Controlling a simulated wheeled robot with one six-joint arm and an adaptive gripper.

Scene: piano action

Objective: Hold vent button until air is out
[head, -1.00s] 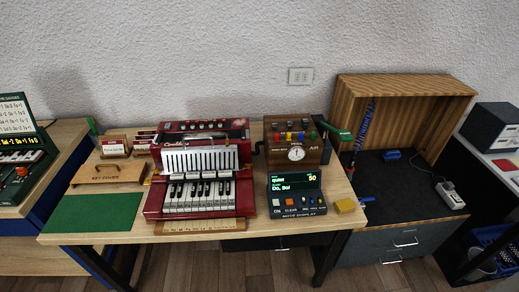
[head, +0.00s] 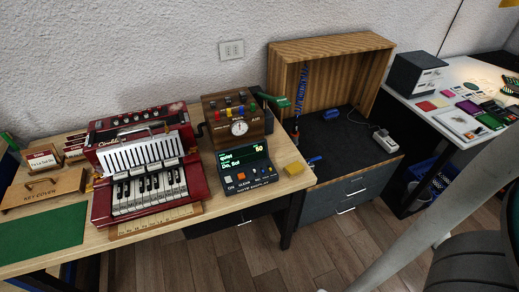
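The vent button cannot be told apart for sure. A wooden box (head: 219,133) with a round white gauge (head: 239,128) stands at the back of the table, with small coloured buttons (head: 228,111) along its upper part. The gauge needle is too small to read. A green-handled piece (head: 272,99) sticks out at the box's right side. A red accordion-like keyboard instrument (head: 101,206) stands left of the box. A dark note display (head: 262,170) in front of the box shows "quiet", "50" and "Do, Sol".
A key cover (head: 42,191) and a green mat (head: 40,232) lie at left. An open wooden cabinet (head: 330,44) and a white table (head: 415,137) stand to the right. Wooden floor (head: 330,260) is clear in front.

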